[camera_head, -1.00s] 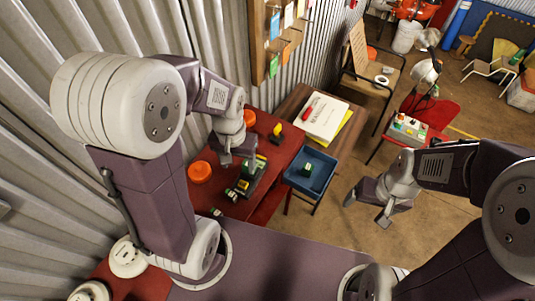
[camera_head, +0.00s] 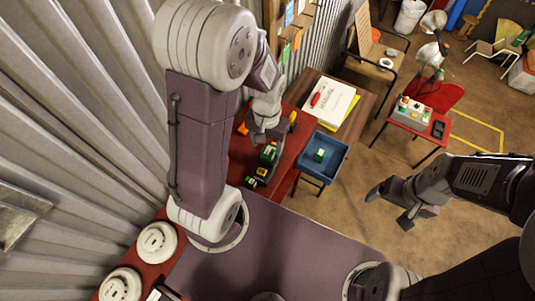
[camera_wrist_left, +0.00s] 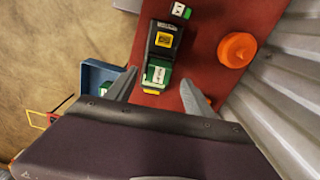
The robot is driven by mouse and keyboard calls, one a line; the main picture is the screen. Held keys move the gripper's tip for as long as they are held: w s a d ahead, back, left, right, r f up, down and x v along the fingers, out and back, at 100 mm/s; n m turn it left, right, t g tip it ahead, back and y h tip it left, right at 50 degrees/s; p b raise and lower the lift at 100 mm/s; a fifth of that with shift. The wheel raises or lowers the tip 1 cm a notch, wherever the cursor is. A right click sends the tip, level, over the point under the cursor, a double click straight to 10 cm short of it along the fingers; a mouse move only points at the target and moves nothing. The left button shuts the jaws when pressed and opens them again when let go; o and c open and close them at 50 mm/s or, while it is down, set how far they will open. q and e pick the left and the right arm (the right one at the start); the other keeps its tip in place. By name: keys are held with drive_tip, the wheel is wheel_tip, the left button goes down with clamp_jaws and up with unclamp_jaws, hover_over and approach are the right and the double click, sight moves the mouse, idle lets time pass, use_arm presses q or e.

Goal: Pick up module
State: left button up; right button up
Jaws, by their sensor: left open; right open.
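A green module with a white label (camera_wrist_left: 156,75) sits in a dark holder (camera_wrist_left: 163,38) with a yellow part, on the red table (camera_wrist_left: 207,30). In the head view, the green module (camera_head: 268,155) shows just below my left gripper (camera_head: 266,134). In the left wrist view, the open left fingers (camera_wrist_left: 157,92) lie on either side of its near end, apart from it; the height between them is unclear. A second green module (camera_head: 319,155) lies in the blue bin (camera_head: 337,165). A small green-white piece (camera_wrist_left: 180,10) is on the table. My right gripper (camera_head: 391,207) is open and empty over the floor.
An orange round cap (camera_wrist_left: 237,49) sits on the red table near the corrugated wall (camera_wrist_left: 285,90). A manual (camera_head: 332,103) lies on a brown table beyond. A red stand with a button box (camera_head: 412,113) is at the right. The floor between is clear.

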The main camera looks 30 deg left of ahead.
sight(268, 150)
use_arm(q)
wheel_tip(268, 150, down, 4)
drive_tip(key=shift+d+f, duration=0.1)
drive_tip(key=shift+d, duration=0.05)
drive_tip(key=shift+w+f, duration=0.1)
drive_tip(key=shift+f, duration=0.25)
clamp_jaws()
drive_tip(key=shift+r, duration=0.6)
wheel_tip(268, 150, up, 3)
drive_tip(key=shift+f, duration=0.1)
drive_tip(key=w+d+r+p, duration=0.3)
drive_tip(key=w+d+r, duration=0.2)
drive_tip(key=d+r, duration=0.5)
drive_tip(key=shift+w+r, duration=0.25)
drive_tip(key=shift+r, duration=0.55)
